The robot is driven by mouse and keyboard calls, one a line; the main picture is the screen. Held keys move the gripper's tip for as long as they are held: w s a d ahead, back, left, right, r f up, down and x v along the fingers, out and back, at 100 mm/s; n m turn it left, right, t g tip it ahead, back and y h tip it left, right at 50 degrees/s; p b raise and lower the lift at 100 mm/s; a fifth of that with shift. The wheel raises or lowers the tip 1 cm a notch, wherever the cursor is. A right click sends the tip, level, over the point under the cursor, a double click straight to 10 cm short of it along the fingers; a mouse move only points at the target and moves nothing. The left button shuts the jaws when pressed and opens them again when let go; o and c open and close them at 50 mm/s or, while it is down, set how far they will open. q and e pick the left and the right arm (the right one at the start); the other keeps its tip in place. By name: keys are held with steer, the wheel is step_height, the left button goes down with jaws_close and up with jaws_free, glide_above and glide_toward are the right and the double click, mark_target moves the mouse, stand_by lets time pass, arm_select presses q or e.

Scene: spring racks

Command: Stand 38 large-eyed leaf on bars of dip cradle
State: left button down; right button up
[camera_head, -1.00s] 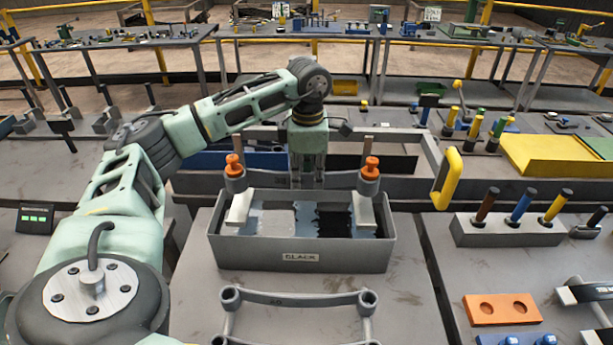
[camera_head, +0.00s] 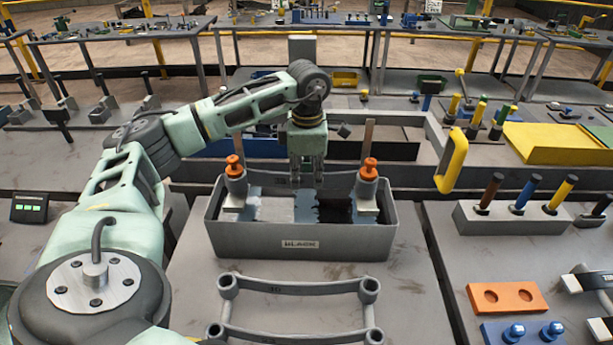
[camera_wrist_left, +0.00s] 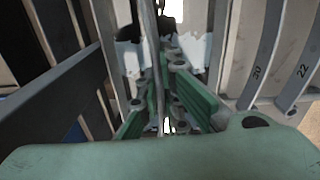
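My left gripper (camera_head: 307,182) points down over the middle of the grey tank labelled BLACK (camera_head: 300,244). Its fingers are shut on a dark, gently curved leaf (camera_head: 270,178); in the left wrist view the leaf's thin edge (camera_wrist_left: 154,60) runs between the green fingers (camera_wrist_left: 168,112). The leaf's large grey eyes (camera_head: 236,187) carry orange plugs, left (camera_head: 235,166) and right (camera_head: 368,168). Pale cradle bars (camera_head: 365,216) show directly under both eyes inside the tank. I cannot tell whether the eyes touch the bars. My right gripper is not in view.
Leaves with ringed ends, one marked 30 (camera_head: 290,290), lie in front of the tank. A yellow handle (camera_head: 452,163) and a block with coloured pegs (camera_head: 508,220) stand to the right.

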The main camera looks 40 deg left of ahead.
arm_select(q)
steer(key=shift+f, duration=0.25)
stand_by(0.8)
steer(key=c, duration=1.9)
jaws_free()
steer(key=shift+s+d, duration=0.1)
steer(key=shift+o, duration=0.4)
steer(key=shift+f+b, duration=0.25)
steer(key=shift+b, duration=0.05)
steer(key=o, duration=0.4)
steer(key=shift+r, duration=0.1)
steer(key=shift+o, duration=0.2)
steer(key=shift+r, duration=0.2)
steer(key=shift+r+p, duration=0.8)
steer(key=shift+r, duration=0.05)
steer(key=shift+r+p, duration=1.85)
steer(key=shift+r, duration=0.7)
